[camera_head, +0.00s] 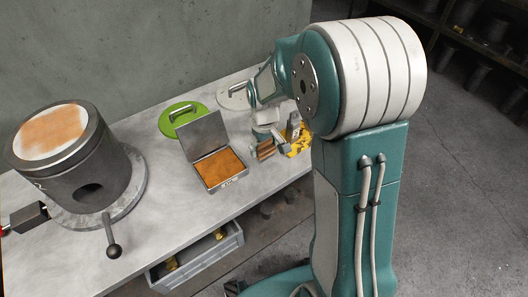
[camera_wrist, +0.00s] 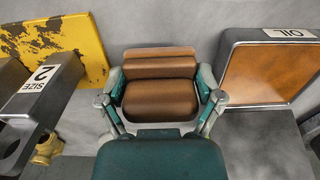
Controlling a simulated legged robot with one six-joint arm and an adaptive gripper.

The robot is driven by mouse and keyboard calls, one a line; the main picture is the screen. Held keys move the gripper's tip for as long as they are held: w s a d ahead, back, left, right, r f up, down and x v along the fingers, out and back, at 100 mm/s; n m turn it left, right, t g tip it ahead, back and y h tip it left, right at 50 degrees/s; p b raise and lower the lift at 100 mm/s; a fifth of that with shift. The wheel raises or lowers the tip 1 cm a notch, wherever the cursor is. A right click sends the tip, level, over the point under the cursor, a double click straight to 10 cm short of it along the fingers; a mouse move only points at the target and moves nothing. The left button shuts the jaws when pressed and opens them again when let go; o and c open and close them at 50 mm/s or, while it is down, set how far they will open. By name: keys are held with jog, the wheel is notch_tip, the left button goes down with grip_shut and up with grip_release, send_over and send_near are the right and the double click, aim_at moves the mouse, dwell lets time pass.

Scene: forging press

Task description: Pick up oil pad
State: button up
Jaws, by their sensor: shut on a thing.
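The oil pad (camera_wrist: 160,100) is a brown, stepped block. In the wrist view it sits between the two fingers of my gripper (camera_wrist: 161,84), which is shut on its left and right sides. In the head view the pad (camera_head: 265,153) is small, at my gripper (camera_head: 264,143), just right of the open oil box. The oil box (camera_head: 213,181) has a raised grey lid and an orange-brown surface inside. In the wrist view the box (camera_wrist: 310,70), labelled OIL, stands right of the pad, apart from it. I cannot tell whether the pad touches the table.
A yellow worn piece (camera_wrist: 62,42) and a grey part marked SIZE 2 (camera_wrist: 42,90) lie left of the gripper. A green disc (camera_head: 183,121) and a pale disc (camera_head: 232,97) lie behind. A large cylinder (camera_head: 62,150) stands left on the grey table (camera_head: 165,225).

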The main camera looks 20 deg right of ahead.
jog(key=s+r, duration=1)
jog(key=s, duration=0.4)
jog(key=shift+o, duration=1.3)
